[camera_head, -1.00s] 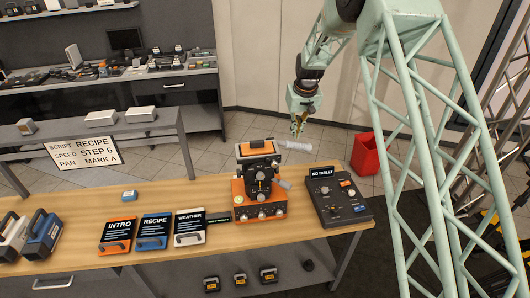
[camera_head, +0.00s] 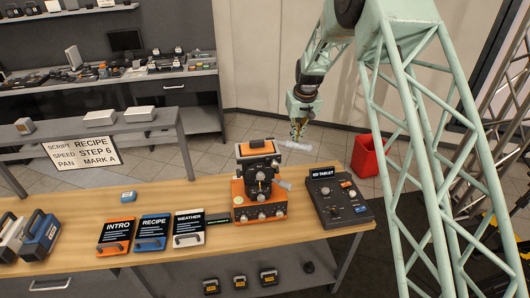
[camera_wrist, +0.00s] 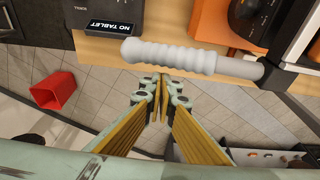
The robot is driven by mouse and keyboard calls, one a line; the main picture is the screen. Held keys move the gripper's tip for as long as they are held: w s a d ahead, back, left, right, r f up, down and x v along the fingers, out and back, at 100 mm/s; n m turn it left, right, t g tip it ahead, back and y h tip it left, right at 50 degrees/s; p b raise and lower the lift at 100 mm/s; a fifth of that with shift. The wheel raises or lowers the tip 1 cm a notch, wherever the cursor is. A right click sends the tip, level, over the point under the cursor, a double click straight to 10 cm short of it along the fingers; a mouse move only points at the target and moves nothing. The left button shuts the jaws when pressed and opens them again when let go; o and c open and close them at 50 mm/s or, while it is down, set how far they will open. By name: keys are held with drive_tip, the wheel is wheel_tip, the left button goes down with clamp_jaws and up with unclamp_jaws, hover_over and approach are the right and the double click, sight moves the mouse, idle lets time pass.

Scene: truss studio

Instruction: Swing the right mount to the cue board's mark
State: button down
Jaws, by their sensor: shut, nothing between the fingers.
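The mount (camera_head: 260,185) is an orange and black unit on the wooden table, with dials on its front. A light grey ribbed handle (camera_head: 296,146) sticks out to the right from its top; it spans the upper wrist view (camera_wrist: 190,60). The cue board (camera_head: 83,154) is white and reads RECIPE, STEP 6 and MARK A. My gripper (camera_head: 297,138) points down behind the handle in the head view. In the wrist view its fingers (camera_wrist: 160,82) are shut and empty, just below the handle in the picture; I cannot tell whether they touch it. Pan marks are not legible.
A dark NO TABLET console (camera_head: 340,207) stands right of the mount. INTRO (camera_head: 116,237), RECIPE (camera_head: 153,232) and WEATHER (camera_head: 189,228) cards lie to the left. A grey lower lever (camera_head: 285,184) juts from the mount. A red bin (camera_head: 368,156) stands on the floor behind.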

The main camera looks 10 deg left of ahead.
sight(301, 147)
drive_tip(key=shift+s+b+x, duration=0.25)
drive_tip(key=shift+b+x, duration=0.4)
drive_tip(key=shift+x, duration=0.55)
drive_tip(key=shift+s+d+f+b, duration=0.1)
drive_tip(key=shift+s+d+b, duration=0.9)
drive_tip(key=shift+s+d, duration=0.55)
idle(1.3)
drive_tip(key=shift+s+d+b, duration=0.35)
drive_tip(key=shift+s, duration=0.35)
drive_tip(key=shift+s+d+b, duration=0.4)
drive_tip(key=shift+s, duration=0.35)
drive_tip(key=shift+s+d+b, duration=0.35)
drive_tip(key=shift+s, duration=0.35)
idle(1.8)
